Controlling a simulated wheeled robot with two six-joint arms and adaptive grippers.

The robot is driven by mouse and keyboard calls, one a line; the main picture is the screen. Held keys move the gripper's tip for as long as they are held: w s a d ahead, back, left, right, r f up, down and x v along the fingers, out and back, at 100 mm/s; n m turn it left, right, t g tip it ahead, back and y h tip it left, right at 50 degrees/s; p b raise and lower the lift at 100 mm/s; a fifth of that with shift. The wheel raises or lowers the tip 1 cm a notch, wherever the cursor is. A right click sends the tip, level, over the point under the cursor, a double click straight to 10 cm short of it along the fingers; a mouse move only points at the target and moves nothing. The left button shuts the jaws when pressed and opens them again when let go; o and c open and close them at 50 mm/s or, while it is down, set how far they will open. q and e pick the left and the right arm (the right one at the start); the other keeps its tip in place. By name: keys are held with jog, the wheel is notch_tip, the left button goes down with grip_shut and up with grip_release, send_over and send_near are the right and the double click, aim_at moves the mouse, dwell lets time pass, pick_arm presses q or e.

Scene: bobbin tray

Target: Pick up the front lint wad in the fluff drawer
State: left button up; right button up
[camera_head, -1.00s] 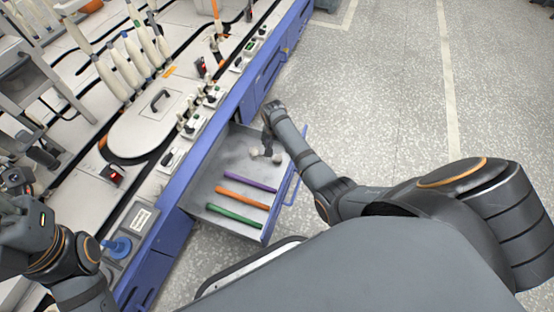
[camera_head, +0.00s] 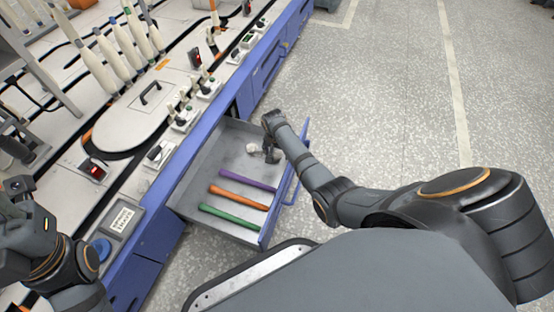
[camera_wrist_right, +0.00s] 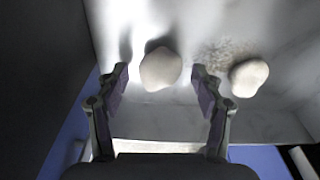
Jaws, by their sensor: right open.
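The fluff drawer (camera_head: 223,160) is pulled out of the blue bench. One pale lint wad (camera_head: 252,148) shows in it in the head view, left of my right gripper (camera_head: 268,154). The right wrist view shows two wads. One rounded wad (camera_wrist_right: 160,69) lies centred ahead of the open fingers of my right gripper (camera_wrist_right: 160,88), with a gap on both sides. The other wad (camera_wrist_right: 248,77) lies outside the right finger. In the head view my right gripper points down into the drawer and hides part of its floor.
Purple (camera_head: 247,180), orange (camera_head: 238,196) and green (camera_head: 229,217) rods lie in the drawer's near part. The drawer's blue front (camera_head: 283,187) is close to my right arm. The bench top (camera_head: 135,108) holds several white bobbins and small devices. Open floor lies to the right.

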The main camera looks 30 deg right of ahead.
jog(key=shift+r, duration=0.15)
jog(key=c, duration=0.8)
jog(key=shift+c, duration=0.2)
